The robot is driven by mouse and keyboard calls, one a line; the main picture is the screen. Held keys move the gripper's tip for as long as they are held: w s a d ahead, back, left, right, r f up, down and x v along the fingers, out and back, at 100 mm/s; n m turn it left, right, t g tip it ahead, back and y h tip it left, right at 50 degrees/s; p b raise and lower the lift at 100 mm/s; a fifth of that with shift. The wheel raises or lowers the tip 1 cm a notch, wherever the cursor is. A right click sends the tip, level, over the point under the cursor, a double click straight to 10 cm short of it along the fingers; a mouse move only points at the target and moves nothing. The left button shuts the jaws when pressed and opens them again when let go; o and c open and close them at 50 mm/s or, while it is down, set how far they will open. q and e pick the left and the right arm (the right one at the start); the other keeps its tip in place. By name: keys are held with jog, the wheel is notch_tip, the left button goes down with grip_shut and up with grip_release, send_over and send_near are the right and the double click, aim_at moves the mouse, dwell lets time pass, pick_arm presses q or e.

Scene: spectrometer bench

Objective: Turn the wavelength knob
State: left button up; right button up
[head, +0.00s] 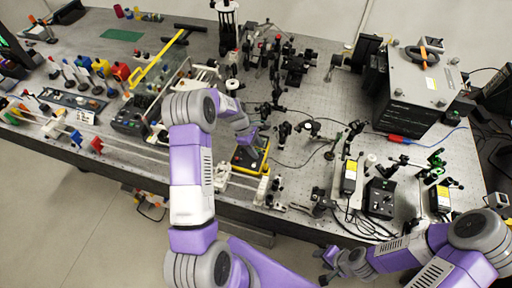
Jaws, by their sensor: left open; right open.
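I cannot make out for certain which part is the wavelength knob. A large grey box (418,85) on the right of the bench has small dark knobs on its right side. A black control box (379,198) near the front right edge also has small dials. My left gripper (250,138) is over the middle of the bench, beside a yellow-and-black device (250,160), open and apparently empty. My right gripper (326,268) is low, in front of the bench's front edge, open and empty. Both are apart from the grey box.
The grey perforated bench (325,120) is crowded with optical mounts, posts and cables. A yellow rail (155,64) and coloured small parts fill the left side.

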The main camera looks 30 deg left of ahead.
pick_arm(q)
jog(key=shift+w+f, duration=0.1)
jog(key=shift+c, duration=0.3)
grip_shut()
jog(key=shift+m, duration=0.3)
jog(key=m, duration=0.1)
jog(key=m+g+b, duration=0.1)
jog(key=m, duration=0.1)
jog(key=shift+w+m+g, duration=0.2)
jog(key=shift+m+g, duration=0.1)
jog(key=m+b, duration=0.1)
jog(key=m, duration=0.1)
jog(key=m+g, duration=0.1)
jog(key=m, duration=0.1)
jog(key=shift+w+m+g+y+b, duration=0.15)
jog(key=shift+m+g+y+b, duration=0.15)
jog(key=shift+b, duration=0.1)
jog(key=m, duration=0.2)
jog(key=m+g+y+b, duration=0.1)
jog(key=m, duration=0.1)
jog(key=shift+w+d, duration=0.15)
jog(key=shift+d, duration=0.05)
jog(key=shift+d+m+g+y, duration=0.1)
jog(key=shift+m+g+y, duration=0.3)
jog(key=shift+m, duration=0.95)
jog(key=shift+d+m+g+y, duration=0.15)
jog(key=shift+m+y, duration=0.45)
jog(key=shift+m, duration=0.75)
jog(key=shift+a, duration=0.1)
